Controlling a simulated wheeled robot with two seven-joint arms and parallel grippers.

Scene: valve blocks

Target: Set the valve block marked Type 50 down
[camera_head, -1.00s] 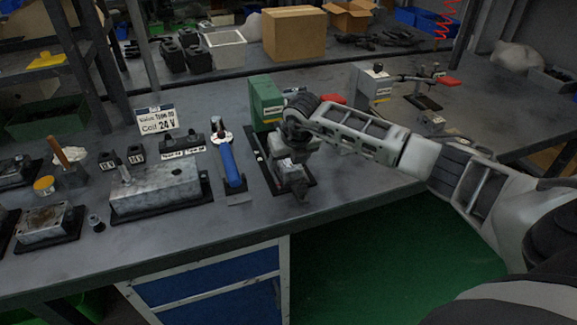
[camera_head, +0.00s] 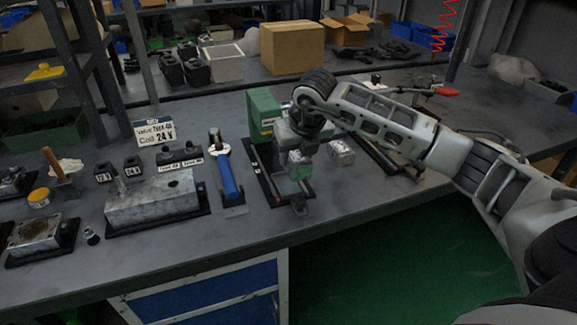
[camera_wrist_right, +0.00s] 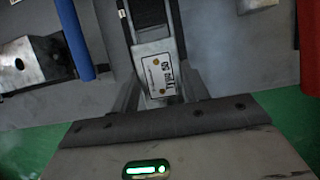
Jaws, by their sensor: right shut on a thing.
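My right gripper (camera_head: 299,198) is over the dark tray in front of the green machine. In the right wrist view its jaws are shut on a dark and grey valve block (camera_wrist_right: 158,78) with a white label. The label is turned and too small to read for sure. In the head view the gripper and wrist hide most of the held block, and I cannot tell whether it touches the tray. A sign (camera_head: 155,132) seems to read Valve Type 40, Coil 24 V. Dark valve blocks (camera_head: 180,158) with white labels stand behind the large metal block. My left gripper is not in view.
The green machine (camera_head: 263,112) stands behind the gripper. A blue-handled tool (camera_head: 226,170) lies left of it, also in the wrist view (camera_wrist_right: 74,38). A large metal block (camera_head: 152,197) is further left. A silver block (camera_head: 341,152) is close on the right. Bench front between is clear.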

